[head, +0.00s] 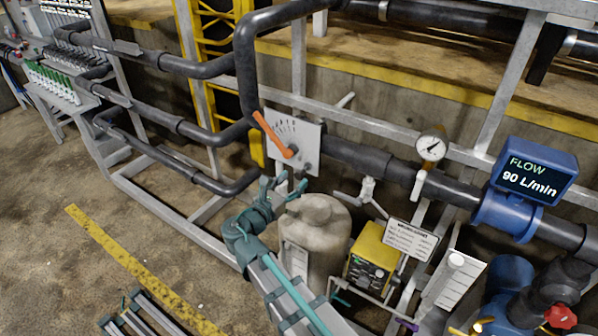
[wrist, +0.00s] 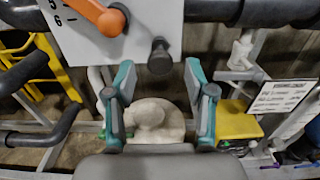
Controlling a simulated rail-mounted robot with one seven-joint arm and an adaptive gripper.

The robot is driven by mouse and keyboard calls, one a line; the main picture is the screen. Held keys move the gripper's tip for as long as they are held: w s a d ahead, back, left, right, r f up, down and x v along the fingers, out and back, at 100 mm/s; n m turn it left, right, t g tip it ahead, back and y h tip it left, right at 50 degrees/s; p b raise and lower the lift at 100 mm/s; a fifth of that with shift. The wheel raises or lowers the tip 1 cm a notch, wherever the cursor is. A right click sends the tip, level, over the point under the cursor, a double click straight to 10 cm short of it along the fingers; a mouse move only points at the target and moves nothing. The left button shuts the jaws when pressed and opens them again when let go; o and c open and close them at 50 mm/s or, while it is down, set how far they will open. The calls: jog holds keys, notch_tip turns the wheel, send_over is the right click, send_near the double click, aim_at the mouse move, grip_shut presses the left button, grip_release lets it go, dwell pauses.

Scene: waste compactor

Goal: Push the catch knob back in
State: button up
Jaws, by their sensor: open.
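The catch knob (wrist: 159,57) is a dark, short cylinder at the lower right edge of a white numbered plate (wrist: 150,20) in the wrist view. An orange lever (wrist: 97,14) lies across the plate to the left of the knob. The plate (head: 311,143) and orange lever (head: 272,133) also show in the head view, on the dark pipe. My gripper (wrist: 158,82) is open and empty. Its teal fingers stand to either side below the knob and do not appear to touch it. In the head view my gripper (head: 284,184) is just below the plate. How far the knob sticks out is unclear.
A beige tank (head: 317,235) stands right below my gripper. A yellow box (head: 371,259), a pressure gauge (head: 432,146) and a blue flow meter (head: 533,172) are to the right. Dark pipes and grey frame bars surround the plate. Open floor is at left.

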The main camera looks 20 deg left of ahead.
aim_at(298, 176)
jog(key=shift+p+x, duration=0.4)
jog(key=shift+x, duration=1.6)
jog(key=shift+s, duration=0.1)
grip_shut()
